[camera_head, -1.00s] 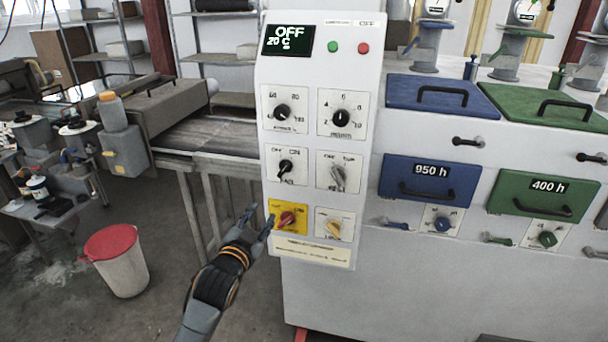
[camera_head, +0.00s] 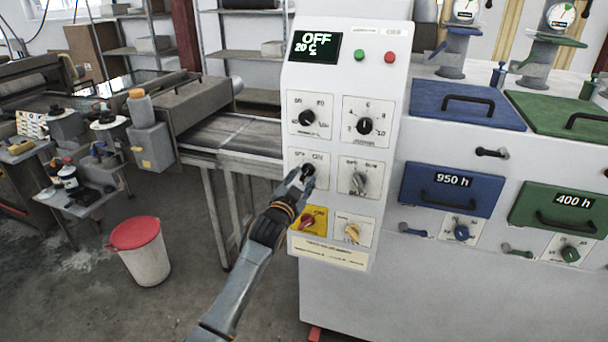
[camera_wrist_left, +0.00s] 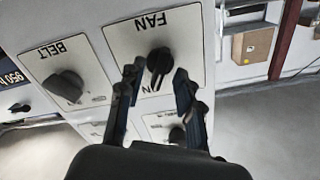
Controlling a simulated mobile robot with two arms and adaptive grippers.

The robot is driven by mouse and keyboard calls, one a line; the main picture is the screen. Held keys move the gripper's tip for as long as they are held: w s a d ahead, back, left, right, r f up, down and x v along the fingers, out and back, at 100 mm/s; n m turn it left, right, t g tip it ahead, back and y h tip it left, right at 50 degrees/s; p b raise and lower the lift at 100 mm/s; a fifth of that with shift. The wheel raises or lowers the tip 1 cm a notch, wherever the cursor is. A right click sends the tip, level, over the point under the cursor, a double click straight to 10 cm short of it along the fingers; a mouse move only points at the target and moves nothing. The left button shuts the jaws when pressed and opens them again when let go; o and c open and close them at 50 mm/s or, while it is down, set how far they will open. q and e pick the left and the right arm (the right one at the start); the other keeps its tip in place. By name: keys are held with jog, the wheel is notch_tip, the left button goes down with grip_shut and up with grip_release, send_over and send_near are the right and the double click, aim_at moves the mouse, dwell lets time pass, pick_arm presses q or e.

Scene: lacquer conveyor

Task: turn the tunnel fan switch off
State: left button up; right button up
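The fan switch is a black knob (camera_head: 307,171) on a white plate marked OFF and ON, at the left of the control panel's (camera_head: 327,262) third row. In the left wrist view the same knob (camera_wrist_left: 159,62) sits on a plate lettered FAN. My left gripper (camera_head: 300,180) is at this plate and covers part of it in the head view. In the wrist view its two fingers (camera_wrist_left: 158,78) are open, one on each side of the knob, with small gaps visible. Whether they touch it is unclear. The display (camera_head: 314,47) reads OFF and 20 C. My right gripper is out of view.
The grey BELT knob (camera_head: 359,182) is just right of the fan switch. A red knob on a yellow plate (camera_head: 318,226) and a yellow knob (camera_head: 352,232) lie below. A dial (camera_head: 306,118) is above. A red-lidded bin (camera_head: 144,262) stands on the floor at left.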

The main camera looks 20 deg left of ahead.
pick_arm(q)
jog(key=shift+w, duration=0.85)
grip_shut()
